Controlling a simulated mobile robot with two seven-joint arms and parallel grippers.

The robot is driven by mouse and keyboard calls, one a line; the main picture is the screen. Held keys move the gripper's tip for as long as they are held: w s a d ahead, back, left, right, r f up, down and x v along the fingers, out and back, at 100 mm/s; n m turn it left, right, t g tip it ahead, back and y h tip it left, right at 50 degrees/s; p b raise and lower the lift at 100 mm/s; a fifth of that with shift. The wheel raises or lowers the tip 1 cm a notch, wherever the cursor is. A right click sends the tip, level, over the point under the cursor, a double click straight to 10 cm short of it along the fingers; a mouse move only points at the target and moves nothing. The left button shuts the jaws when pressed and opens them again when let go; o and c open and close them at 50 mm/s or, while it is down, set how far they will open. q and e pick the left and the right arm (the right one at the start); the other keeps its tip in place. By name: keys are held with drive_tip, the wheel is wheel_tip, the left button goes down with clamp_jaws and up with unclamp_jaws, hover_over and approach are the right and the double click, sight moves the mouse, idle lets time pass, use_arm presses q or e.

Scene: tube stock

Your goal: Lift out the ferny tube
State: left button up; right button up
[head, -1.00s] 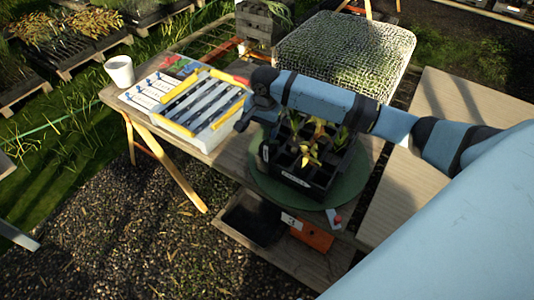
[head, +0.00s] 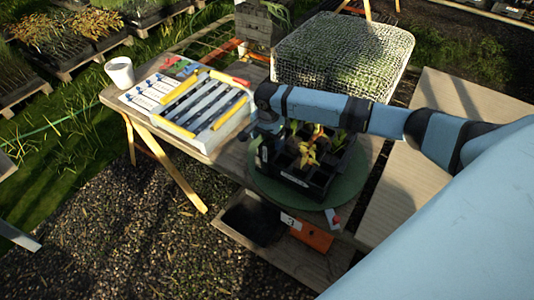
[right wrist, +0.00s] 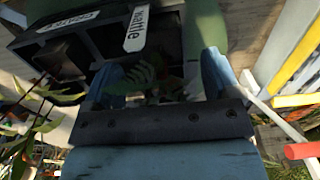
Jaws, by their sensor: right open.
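A black crate (head: 312,188) divided into cells stands on a round green mat (head: 347,199) on the bench. Yellowish plants (head: 308,152) rise from its cells. My right gripper (head: 264,140) is at the crate's left side in the head view, pointing down. In the right wrist view its two fingers (right wrist: 158,82) are apart, with a small green ferny plant (right wrist: 147,76) between them. I cannot tell whether they touch its tube, which is mostly hidden. White labels, one seeming to read "wattle" (right wrist: 141,27), are on the dark crate beside the fingers. My left gripper is not in view.
A white tray with yellow bars (head: 212,112) lies left of the crate, with a white cup (head: 120,71) beyond. A mesh-covered box (head: 342,58) stands behind. An orange block (head: 313,235) is on the shelf below. My right arm crosses over the crate.

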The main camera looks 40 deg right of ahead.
sight(267, 146)
drive_tip(key=shift+f, duration=1.6)
drive_tip(key=c, duration=1.4)
drive_tip(key=shift+o, duration=0.2)
drive_tip(key=shift+r, duration=0.15)
